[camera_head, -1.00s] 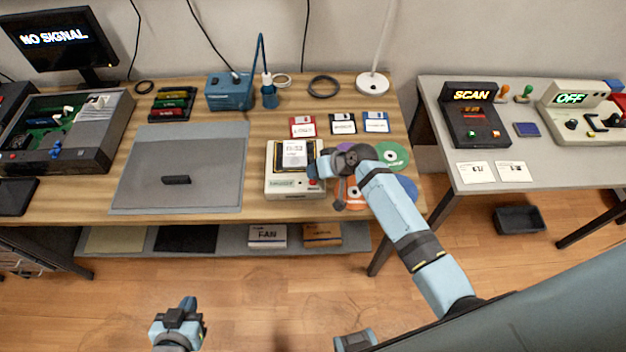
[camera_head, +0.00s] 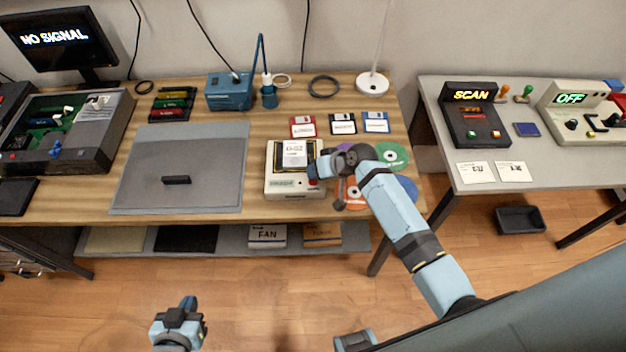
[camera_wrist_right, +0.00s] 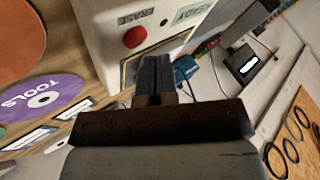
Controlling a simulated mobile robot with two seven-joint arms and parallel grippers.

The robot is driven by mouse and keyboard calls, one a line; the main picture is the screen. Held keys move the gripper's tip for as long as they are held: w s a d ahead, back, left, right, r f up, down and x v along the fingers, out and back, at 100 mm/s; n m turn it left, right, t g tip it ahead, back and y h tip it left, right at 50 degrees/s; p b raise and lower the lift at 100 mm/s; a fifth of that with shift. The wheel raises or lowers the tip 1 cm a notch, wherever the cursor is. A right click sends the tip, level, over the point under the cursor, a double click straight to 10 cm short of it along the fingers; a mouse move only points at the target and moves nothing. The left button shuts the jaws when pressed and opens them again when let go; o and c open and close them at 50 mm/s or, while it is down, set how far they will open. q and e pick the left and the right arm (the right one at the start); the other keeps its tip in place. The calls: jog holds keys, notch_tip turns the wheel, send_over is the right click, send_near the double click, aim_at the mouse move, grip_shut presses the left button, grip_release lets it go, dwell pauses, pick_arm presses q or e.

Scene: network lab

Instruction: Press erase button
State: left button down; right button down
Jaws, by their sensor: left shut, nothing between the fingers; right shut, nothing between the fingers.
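The erase device is a cream box (camera_head: 290,186) on the wooden table, with a white-labelled black cartridge (camera_head: 294,154) in its top. In the right wrist view its front (camera_wrist_right: 95,25) shows a red button (camera_wrist_right: 135,37) beside the word ERASE, and a READY label. My right gripper (camera_head: 314,171) is at the right side of the box in the head view. In the wrist view its shut fingers (camera_wrist_right: 154,75) are empty and lie just beside the red button; I cannot tell whether they touch the box. My left gripper (camera_head: 187,304) is shut and empty, low over the floor, away from the table.
Three floppy disks (camera_head: 343,124) lie behind the box. Colourful discs (camera_head: 390,155) lie under and beside my right arm. A grey mat (camera_head: 182,190) lies to the left. A second table (camera_head: 500,177) with a SCAN unit (camera_head: 474,118) stands to the right.

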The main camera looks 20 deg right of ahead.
jog(key=shift+f, duration=0.2)
jog(key=shift+f, duration=0.25)
jog(key=shift+f, duration=0.4)
dwell(0.6)
jog(key=shift+r, duration=0.15)
jog(key=shift+r+p, duration=0.65)
jog(key=shift+r, duration=0.05)
notch_tip(320, 180, up, 5)
jog(key=p, duration=0.4)
jog(key=shift+p, duration=0.4)
dwell(0.3)
